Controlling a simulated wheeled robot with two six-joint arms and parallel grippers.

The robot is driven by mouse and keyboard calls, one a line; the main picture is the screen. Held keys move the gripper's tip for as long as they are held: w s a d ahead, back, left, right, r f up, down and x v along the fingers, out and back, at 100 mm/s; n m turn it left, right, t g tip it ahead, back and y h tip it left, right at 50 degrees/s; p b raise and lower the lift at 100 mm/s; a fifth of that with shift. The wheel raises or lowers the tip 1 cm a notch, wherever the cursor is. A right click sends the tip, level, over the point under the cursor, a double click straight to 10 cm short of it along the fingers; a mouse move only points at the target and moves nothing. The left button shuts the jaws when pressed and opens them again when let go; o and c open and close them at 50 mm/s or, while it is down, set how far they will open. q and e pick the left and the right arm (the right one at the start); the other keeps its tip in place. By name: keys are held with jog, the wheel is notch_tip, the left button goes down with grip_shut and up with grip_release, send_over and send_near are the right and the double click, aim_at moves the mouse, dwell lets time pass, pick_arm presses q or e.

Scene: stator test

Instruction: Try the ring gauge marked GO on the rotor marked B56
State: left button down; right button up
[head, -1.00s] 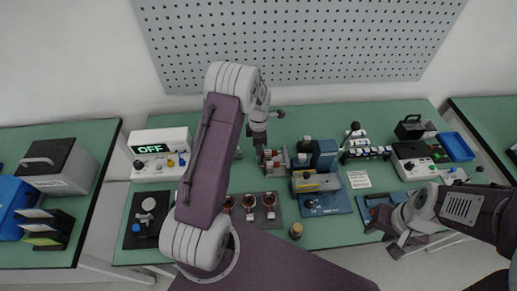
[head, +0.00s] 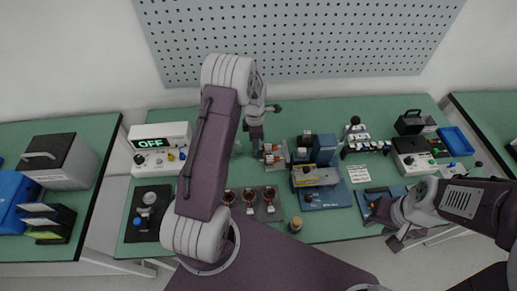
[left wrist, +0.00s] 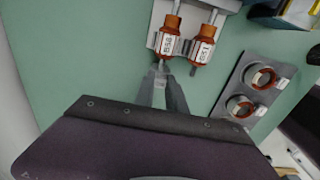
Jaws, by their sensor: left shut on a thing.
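The rotor marked B56 (left wrist: 169,37) stands in a pale grey holder (left wrist: 153,43) in the left wrist view, with orange ends and a white label. A similar rotor (left wrist: 204,46) with another label is beside it. My left gripper (left wrist: 162,70) is shut at the near end of the B56 rotor, on its shaft. In the head view my left gripper (head: 256,145) is beside the rotor holder (head: 284,159). My right gripper (head: 398,242) is at the front right, by a blue tray; its fingers are too small to judge. I cannot make out a GO mark on any ring.
A dark plate (head: 257,213) holds several copper-wound rings. A grey and yellow device (head: 316,177) stands right of the rotors. A box reading OFF (head: 161,146) and a black fixture (head: 140,230) are at left.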

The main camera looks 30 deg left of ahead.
pick_arm(q)
jog(key=shift+s+a, duration=0.15)
jog(key=shift+a, duration=0.1)
jog(key=shift+s+a, duration=0.15)
jog(key=shift+a, duration=0.15)
dwell(0.4)
notch_tip(320, 180, up, 5)
jog(key=p, duration=0.4)
